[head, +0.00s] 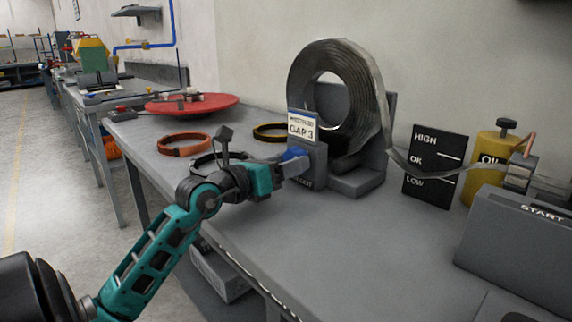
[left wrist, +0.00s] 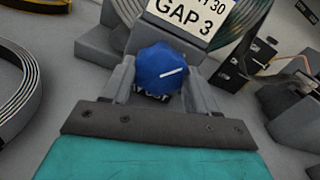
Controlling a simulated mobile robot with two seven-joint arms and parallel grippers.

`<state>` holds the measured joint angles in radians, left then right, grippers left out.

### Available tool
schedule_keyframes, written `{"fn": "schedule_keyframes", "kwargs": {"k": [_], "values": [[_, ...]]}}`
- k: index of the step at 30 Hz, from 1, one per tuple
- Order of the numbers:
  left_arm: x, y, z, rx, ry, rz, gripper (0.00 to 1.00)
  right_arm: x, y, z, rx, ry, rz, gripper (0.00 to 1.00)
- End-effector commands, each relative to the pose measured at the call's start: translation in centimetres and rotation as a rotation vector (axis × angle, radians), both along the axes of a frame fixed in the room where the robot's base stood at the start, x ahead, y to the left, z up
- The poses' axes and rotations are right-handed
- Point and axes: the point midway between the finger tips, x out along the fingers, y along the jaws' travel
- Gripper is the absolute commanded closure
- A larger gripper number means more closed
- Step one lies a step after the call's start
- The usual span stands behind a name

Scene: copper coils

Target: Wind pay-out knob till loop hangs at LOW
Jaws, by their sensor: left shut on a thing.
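The blue pay-out knob (left wrist: 160,70) with a white pointer line sits on the front of the coil stand, below the GAP 3 card (head: 302,127). My left gripper (head: 293,166) is shut on the knob, one finger on each side in the left wrist view. The grey strip coil (head: 330,90) stands upright on its stand. Its strip loop (head: 425,170) hangs in front of the black HIGH/OK/LOW board (head: 435,165). The loop's lowest part looks between the OK and LOW marks, near LOW. My right gripper is not in view.
Orange (head: 183,148) and dark rings lie left of the stand, near a red disc (head: 192,106). The table's front middle is clear.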

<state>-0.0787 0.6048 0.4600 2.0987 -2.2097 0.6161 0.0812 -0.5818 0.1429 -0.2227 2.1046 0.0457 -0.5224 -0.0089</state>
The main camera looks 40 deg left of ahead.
Motion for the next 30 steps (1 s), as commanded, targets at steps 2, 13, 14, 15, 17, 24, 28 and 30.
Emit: {"fn": "schedule_keyframes", "kwargs": {"k": [2,13,14,15,17,24,28,30], "values": [[0.0,-0.04,-0.07,0.053,-0.004,-0.001,0.72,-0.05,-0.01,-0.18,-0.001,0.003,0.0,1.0],[0.01,-0.05,-0.07,0.208,-0.016,0.0,0.72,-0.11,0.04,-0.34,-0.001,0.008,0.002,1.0],[0.01,-0.05,-0.07,0.214,-0.016,0.0,0.72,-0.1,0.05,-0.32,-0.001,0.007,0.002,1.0],[0.01,-0.05,-0.07,0.219,-0.017,0.0,0.72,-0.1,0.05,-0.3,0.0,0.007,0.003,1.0],[0.01,-0.05,-0.06,0.226,-0.017,0.0,0.72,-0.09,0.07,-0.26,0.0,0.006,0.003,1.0],[0.01,-0.04,-0.05,0.233,-0.018,0.0,0.72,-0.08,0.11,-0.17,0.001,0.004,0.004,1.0],[0.0,-0.04,-0.05,0.233,-0.018,0.0,0.72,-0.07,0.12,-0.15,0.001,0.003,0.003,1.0],[0.0,-0.05,-0.06,0.232,-0.018,0.0,0.41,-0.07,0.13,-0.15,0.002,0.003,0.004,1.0]]}}
